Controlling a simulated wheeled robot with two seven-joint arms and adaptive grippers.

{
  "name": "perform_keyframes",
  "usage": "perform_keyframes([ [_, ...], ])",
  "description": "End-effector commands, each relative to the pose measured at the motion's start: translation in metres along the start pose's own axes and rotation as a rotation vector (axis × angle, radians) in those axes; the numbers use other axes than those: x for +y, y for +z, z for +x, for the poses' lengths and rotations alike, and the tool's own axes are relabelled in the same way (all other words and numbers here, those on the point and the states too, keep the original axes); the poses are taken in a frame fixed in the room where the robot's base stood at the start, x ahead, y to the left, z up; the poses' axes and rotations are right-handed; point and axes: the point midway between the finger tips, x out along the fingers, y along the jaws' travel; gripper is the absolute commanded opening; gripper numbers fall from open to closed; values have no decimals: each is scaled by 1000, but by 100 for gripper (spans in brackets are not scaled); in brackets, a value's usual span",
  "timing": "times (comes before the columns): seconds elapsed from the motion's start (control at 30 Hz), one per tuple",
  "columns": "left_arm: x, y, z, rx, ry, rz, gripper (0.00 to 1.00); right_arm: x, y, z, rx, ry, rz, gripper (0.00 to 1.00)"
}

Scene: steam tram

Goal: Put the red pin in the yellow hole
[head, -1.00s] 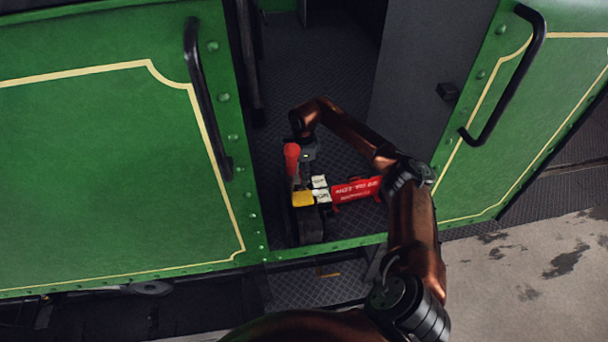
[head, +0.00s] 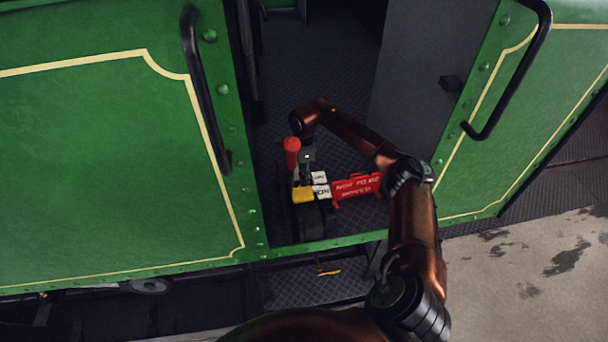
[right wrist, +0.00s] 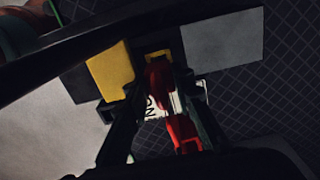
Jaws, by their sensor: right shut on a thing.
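The red pin (head: 292,146) shows in the head view with its thick red end up, just left of my right gripper (head: 301,171). In the right wrist view the red pin (right wrist: 158,80) is between the fingers of my right gripper (right wrist: 157,108), which is shut on it. Its far end is close to a yellow patch (right wrist: 155,56); I cannot tell whether it is inside a hole. A yellow block (head: 303,194) lies just below the gripper in the head view, on a dark block. My left gripper is out of view.
A red board with white lettering (head: 357,186) and white lettered pieces (head: 320,183) are right beside the yellow block. Green tram panels (head: 100,170) with black handrails (head: 203,95) flank the doorway. The dark cab floor (head: 285,85) behind is clear.

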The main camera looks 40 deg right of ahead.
Motion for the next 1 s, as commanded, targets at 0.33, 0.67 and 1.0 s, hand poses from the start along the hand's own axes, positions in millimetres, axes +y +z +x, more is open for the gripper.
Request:
perform_keyframes([
  [0.33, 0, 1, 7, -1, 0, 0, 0, 0, 0, 11, 0, 0, 0, 0],
  [0.67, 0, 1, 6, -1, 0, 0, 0, 0, 0, 9, 0, 1, 0, 43],
  [1.0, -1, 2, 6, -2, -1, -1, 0, 0, 0, 6, 0, 1, -1, 43],
])
